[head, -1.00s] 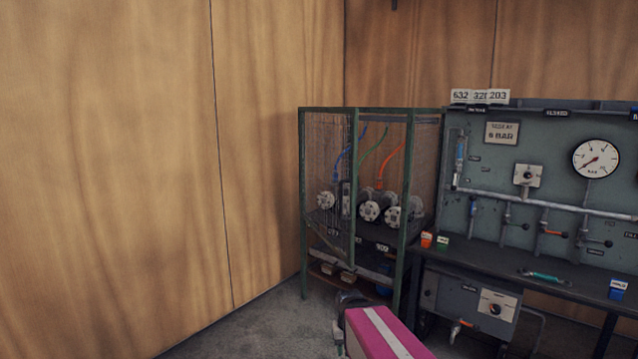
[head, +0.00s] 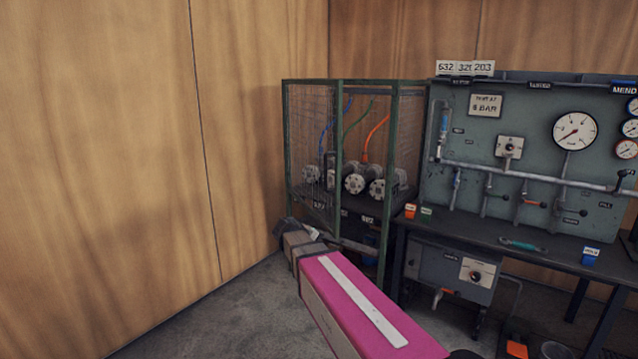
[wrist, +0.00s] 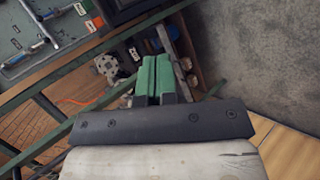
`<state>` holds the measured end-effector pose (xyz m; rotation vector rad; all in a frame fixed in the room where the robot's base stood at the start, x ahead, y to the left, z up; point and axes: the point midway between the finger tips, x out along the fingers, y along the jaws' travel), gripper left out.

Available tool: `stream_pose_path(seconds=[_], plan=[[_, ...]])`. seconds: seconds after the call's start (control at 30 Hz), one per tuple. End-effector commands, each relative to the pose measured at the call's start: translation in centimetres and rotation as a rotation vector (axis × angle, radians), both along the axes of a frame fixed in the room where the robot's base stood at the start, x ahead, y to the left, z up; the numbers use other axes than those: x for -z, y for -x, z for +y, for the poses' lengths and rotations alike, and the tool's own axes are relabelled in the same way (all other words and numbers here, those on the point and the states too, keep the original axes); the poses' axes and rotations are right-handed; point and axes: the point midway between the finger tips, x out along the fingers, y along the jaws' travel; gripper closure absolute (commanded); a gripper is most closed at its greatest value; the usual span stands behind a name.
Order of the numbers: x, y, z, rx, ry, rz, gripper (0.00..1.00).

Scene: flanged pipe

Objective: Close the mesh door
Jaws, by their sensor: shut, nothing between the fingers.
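The mesh door (head: 316,185) is the left front part of a green-framed cage. It stands partly open, swung outward from the cage, with a dark handle (head: 331,170) near its free edge. Right of that edge the front shows an open gap. My gripper (head: 284,227) is low at the cage's front left, near the door's lower edge; whether it touches cannot be told. In the wrist view its green fingers (wrist: 154,80) are together and empty, with green cage bars (wrist: 45,105) close by.
Flanged pipe ends (head: 355,184) with coloured hoses sit inside the cage. A grey gauge panel (head: 470,125) and dark bench (head: 500,250) stand to the right. A wooden wall (head: 120,150) is at left, with bare floor (head: 220,310) before it.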

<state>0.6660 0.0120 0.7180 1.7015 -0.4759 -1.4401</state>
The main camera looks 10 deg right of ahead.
Motion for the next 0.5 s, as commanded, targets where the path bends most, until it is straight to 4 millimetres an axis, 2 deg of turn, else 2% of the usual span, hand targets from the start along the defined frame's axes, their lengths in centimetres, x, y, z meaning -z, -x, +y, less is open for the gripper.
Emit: stream_pose_path(seconds=[0.03,0.1,0.2,0.3,0.4,0.5], plan=[[-2.4,-2.5,1.4,-0.024,0.080,-0.031,1.00],[-5.8,-4.8,2.9,-0.049,0.198,-0.077,1.00],[-10.7,-7.3,5.4,-0.076,0.352,-0.143,1.00],[-14.7,-8.9,7.6,-0.092,0.472,-0.202,1.00],[-17.6,-9.7,9.3,-0.098,0.556,-0.245,1.00],[-19.0,-10.1,10.1,-0.101,0.599,-0.267,1.00]])
